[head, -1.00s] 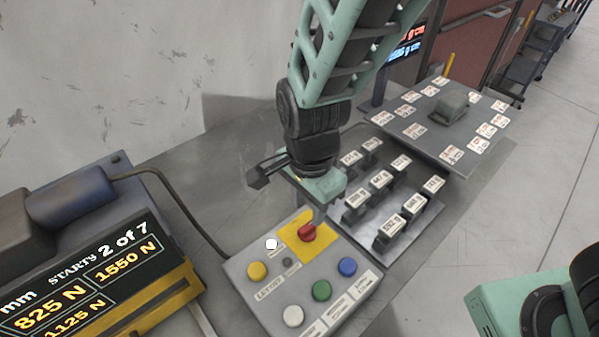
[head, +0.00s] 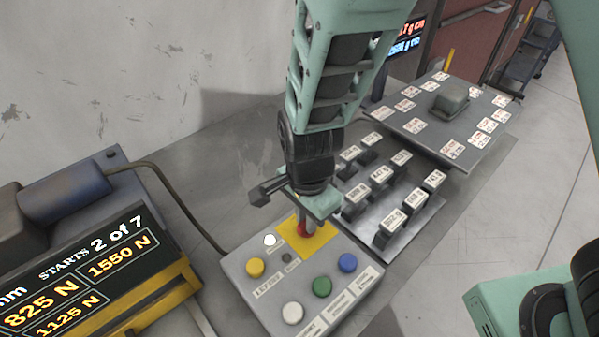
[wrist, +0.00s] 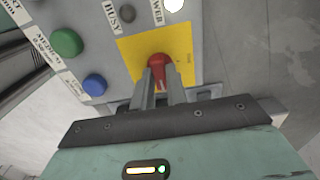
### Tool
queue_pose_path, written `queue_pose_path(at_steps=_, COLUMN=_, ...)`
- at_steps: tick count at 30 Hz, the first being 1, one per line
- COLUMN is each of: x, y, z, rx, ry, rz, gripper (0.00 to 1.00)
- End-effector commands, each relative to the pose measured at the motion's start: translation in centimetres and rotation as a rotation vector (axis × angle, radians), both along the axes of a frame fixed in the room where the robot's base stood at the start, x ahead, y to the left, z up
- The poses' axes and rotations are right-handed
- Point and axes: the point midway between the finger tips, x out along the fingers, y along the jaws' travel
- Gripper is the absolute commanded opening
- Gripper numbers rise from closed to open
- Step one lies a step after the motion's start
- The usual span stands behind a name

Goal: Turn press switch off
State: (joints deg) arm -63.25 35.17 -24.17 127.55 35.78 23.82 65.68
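The press switch looks to be the red knob (head: 302,229) on a yellow plate (head: 322,240) at the back right corner of a grey control box (head: 262,306). In the wrist view, the red knob (wrist: 159,68) is at the ends of my two fingers, with its handle part between them. My gripper (head: 306,222) points down onto the knob from above and hides most of it in the head view. The fingers (wrist: 160,78) stand close on both sides of the knob. I cannot tell whether they press on it.
A white round lamp (head: 270,240), and yellow (head: 255,267), white (head: 292,312), green (head: 322,287) and blue (head: 347,262) buttons sit on the box. Labelled black blocks (head: 392,222) stand right of my gripper. A display (head: 85,270) is at left.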

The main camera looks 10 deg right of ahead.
Motion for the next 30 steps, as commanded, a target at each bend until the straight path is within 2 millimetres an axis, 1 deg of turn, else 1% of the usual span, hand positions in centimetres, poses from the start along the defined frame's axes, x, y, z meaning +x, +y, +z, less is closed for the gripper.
queue_pose_path(at_steps=7, x=0.0, y=-0.02, z=0.09, rx=0.001, ry=0.001, rz=0.028, gripper=0.0)
queue_pose_path(at_steps=13, x=0.01, y=-0.05, z=0.19, rx=0.0, ry=0.001, rz=0.123, gripper=0.0)
queue_pose_path(at_steps=17, x=0.01, y=-0.04, z=0.22, rx=0.0, ry=0.001, rz=0.224, gripper=0.0)
queue_pose_path(at_steps=30, x=0.02, y=-0.05, z=0.2, rx=0.0, ry=0.001, rz=0.641, gripper=0.0)
